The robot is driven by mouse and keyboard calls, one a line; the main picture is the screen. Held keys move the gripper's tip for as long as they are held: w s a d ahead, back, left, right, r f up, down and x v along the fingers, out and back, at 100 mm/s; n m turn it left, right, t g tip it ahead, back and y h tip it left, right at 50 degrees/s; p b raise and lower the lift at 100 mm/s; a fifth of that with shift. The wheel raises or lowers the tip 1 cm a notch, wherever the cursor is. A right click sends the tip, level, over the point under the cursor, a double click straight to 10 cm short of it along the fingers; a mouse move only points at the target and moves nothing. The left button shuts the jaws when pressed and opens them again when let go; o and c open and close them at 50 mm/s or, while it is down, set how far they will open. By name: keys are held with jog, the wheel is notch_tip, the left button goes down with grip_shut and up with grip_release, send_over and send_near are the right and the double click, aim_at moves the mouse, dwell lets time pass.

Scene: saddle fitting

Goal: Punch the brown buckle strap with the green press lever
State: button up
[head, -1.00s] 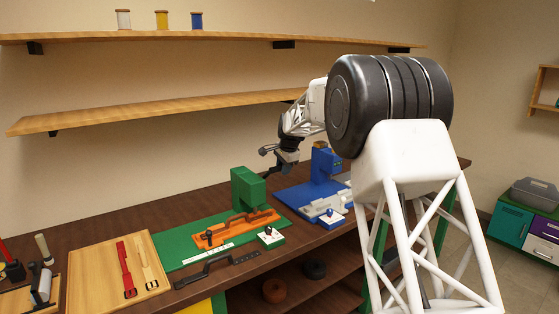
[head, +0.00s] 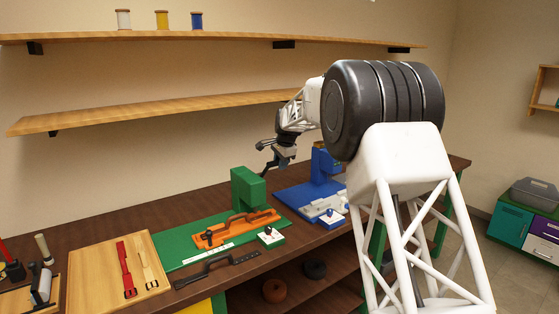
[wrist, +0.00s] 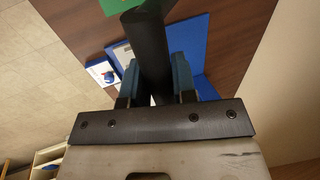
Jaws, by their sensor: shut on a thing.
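The green press (head: 248,188) stands at the back of a green base on the bench. My gripper (head: 266,158) is above and just right of the press head. In the wrist view its two blue fingers (wrist: 157,78) are shut on a dark round grip (wrist: 148,45), which seems to be the press lever; its far end is unclear. An orange carriage (head: 237,229) lies on the green base with a dark arched handle and a brownish strip along it. I cannot clearly tell the brown buckle strap there.
A blue press (head: 325,163) stands right of the green one. A wooden board (head: 92,272) on the left holds a red strap (head: 126,268) and a cream strap (head: 146,263).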

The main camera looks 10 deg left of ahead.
jog(key=shift+o, duration=1.3)
jog(key=shift+w+a+r, duration=0.3)
jog(key=shift+a, duration=0.1)
jog(key=shift+r, duration=0.2)
jog(key=o, duration=0.5)
jog(key=shift+f, duration=0.1)
jog(key=shift+v, duration=2.95)
jog(key=shift+s+d, duration=0.1)
jog(key=shift+d, duration=0.1)
